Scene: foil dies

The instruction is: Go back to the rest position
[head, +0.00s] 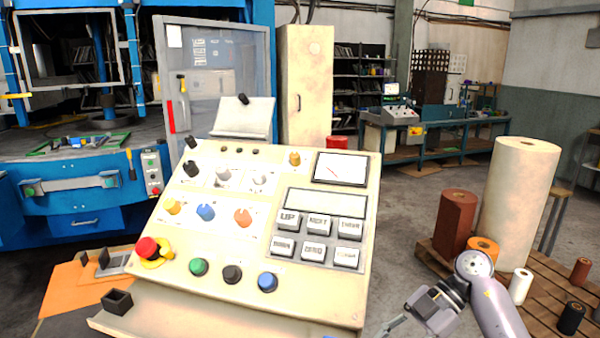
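My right arm comes in at the lower right. Its gripper (393,327) points to the left, just right of the control panel's lower right corner and apart from it. The fingers are small and cut by the bottom edge, so I cannot tell whether they are open or shut. No held object shows. My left gripper is not in view. The cream control panel (190,245) stands in front of me with knobs, coloured buttons, a red emergency stop (147,248), a gauge (341,168) and a keypad.
A blue press (60,190) stands at the left. A workbench (440,135) stands behind. Open floor lies between panel and pallet.

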